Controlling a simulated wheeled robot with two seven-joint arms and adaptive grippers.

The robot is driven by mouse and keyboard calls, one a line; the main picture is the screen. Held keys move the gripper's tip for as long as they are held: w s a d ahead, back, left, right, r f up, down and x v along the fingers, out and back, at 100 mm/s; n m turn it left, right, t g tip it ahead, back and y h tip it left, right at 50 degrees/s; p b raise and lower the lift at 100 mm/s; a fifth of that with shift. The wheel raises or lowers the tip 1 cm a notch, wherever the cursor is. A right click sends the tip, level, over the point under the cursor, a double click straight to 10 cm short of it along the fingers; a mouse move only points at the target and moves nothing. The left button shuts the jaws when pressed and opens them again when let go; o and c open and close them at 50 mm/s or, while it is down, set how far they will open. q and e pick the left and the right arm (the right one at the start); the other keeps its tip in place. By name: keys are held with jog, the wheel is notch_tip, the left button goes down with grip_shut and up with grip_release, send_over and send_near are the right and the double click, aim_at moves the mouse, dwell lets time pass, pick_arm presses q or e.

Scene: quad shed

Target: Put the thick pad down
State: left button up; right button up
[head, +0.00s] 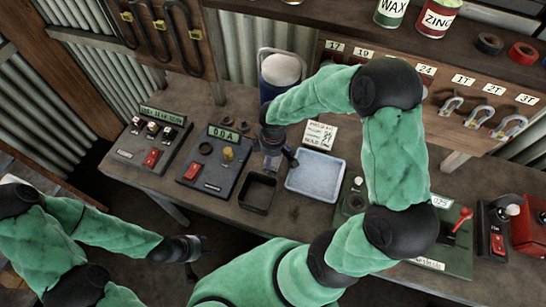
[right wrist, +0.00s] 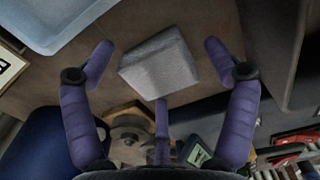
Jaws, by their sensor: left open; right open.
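The thick pad is a light grey block (right wrist: 158,62) in the right wrist view. It appears to lie on the brown bench top, between the blue tray and a dark edge. My right gripper (right wrist: 160,70) is open, its purple fingers spread on either side of the pad with gaps showing. In the head view my right gripper (head: 275,155) is over the bench behind the trays; I cannot make out the pad there. My left gripper (head: 203,245) is open and empty, low in front of the bench.
A pale blue tray (head: 316,176) and a small dark open tray (head: 244,194) stand near the right gripper, also the blue tray in the wrist view (right wrist: 50,35). Control boxes (head: 214,160) stand to the left. A green machine (head: 455,262) stands to the right.

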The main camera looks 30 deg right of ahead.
aim_at(273, 159)
jog(key=shift+r, duration=0.3)
notch_tip(273, 159, up, 12)
jog(key=p, duration=0.2)
jog(key=shift+f+p, duration=0.15)
jog(key=shift+p, duration=0.2)
